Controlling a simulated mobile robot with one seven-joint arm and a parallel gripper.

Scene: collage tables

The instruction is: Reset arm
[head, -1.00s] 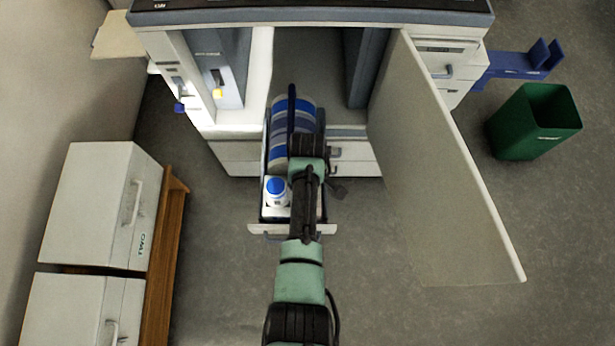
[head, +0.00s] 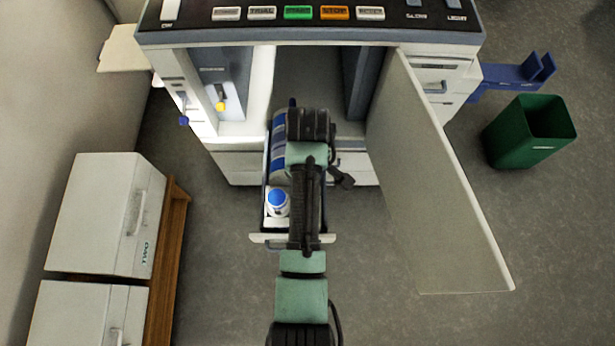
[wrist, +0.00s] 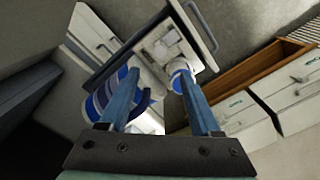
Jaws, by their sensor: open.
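My gripper (wrist: 158,76) is open in the wrist view, its two blue fingers spread apart with nothing between them. It hangs above the pulled-out drawer (wrist: 205,22), which also shows in the head view (head: 262,238). A blue-and-grey striped cylinder (head: 277,150) lies in the drawer and shows left of the fingers in the wrist view (wrist: 98,103). A white bottle with a blue cap (head: 278,200) stands near the drawer's front. In the wrist view the bottle (wrist: 180,68) appears behind the right finger. In the head view my arm covers the drawer's right side and hides the fingers.
The machine's tall door (head: 440,190) stands open to the right of my arm. A green bin (head: 530,130) and a blue bracket (head: 515,77) are further right. White cabinets (head: 105,215) on a wooden stand (head: 168,260) are at left. Floor between them is clear.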

